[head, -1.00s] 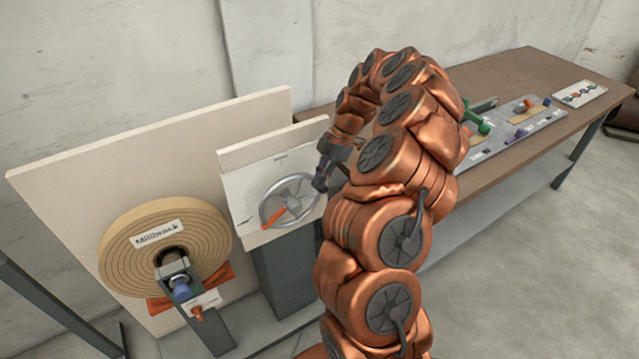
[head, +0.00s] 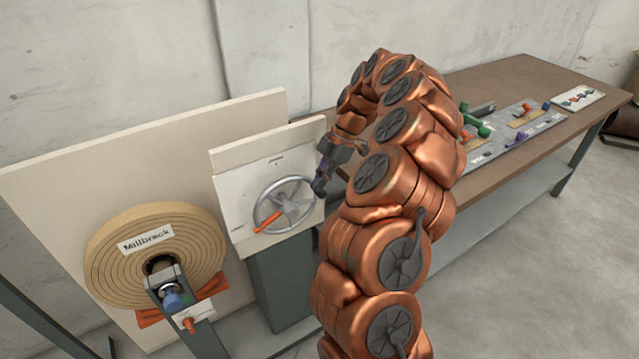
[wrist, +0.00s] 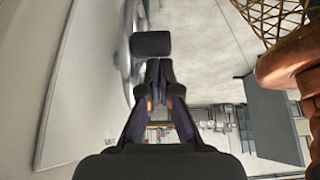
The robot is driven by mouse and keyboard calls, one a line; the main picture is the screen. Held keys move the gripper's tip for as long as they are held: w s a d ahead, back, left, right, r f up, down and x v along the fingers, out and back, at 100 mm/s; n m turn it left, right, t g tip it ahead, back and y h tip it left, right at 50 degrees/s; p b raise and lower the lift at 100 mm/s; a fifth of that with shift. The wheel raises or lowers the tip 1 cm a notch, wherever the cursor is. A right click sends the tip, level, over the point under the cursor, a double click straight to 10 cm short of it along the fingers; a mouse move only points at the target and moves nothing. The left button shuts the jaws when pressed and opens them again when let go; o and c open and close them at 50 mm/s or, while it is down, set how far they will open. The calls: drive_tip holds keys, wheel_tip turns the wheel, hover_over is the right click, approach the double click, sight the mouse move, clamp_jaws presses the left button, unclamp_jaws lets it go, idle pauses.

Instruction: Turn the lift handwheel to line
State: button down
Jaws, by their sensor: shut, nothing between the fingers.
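My gripper (head: 319,188) is at the right edge of the wheel in the head view. In the wrist view its fingers (wrist: 159,72) are shut with nothing between them. They are close to the rim; I cannot tell whether they touch it. A small mark (head: 276,160) is on the panel above the wheel; its lettering is too small to read.
A tan roll labelled Millbrook (head: 155,250) stands at the left before a cream board (head: 60,180). A brown table (head: 480,88) on the right holds a grey board (head: 515,132) with coloured parts and a white tray (head: 577,97). Floor at the lower right is clear.

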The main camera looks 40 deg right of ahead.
wheel_tip(320, 180, up, 11)
drive_tip(key=d, duration=0.2)
drive_tip(key=shift+d, duration=0.25)
idle(0.7)
drive_tip(key=shift+b, duration=0.3)
